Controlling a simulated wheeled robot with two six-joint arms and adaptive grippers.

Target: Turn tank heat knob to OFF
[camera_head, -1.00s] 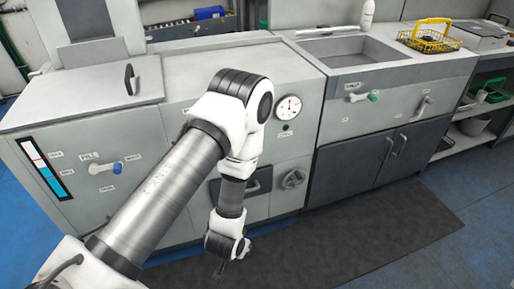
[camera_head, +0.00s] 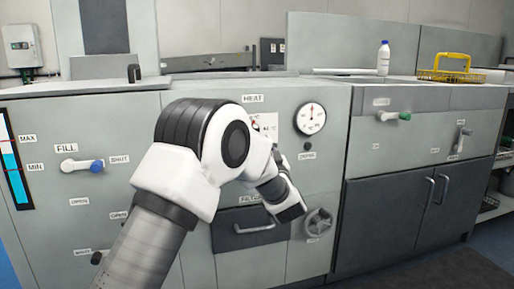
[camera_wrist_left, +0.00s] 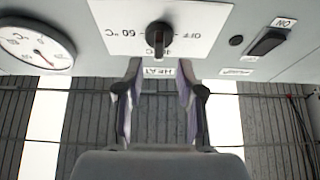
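The heat knob (camera_wrist_left: 158,40) is a dark knob on a white plate (camera_wrist_left: 195,27) in the upside-down left wrist view. The plate carries OFF and temperature marks, with a HEAT label (camera_wrist_left: 160,72) beside it. In the head view my left arm hides most of the knob; part of the white plate (camera_head: 268,122) shows under the HEAT label. My right gripper is not in view.
A round dial gauge (camera_head: 310,118) is right of the heat plate. A blue-tipped fill handle (camera_head: 95,166) is at left. A sink unit with a green-tipped handle (camera_head: 404,116) stands at right.

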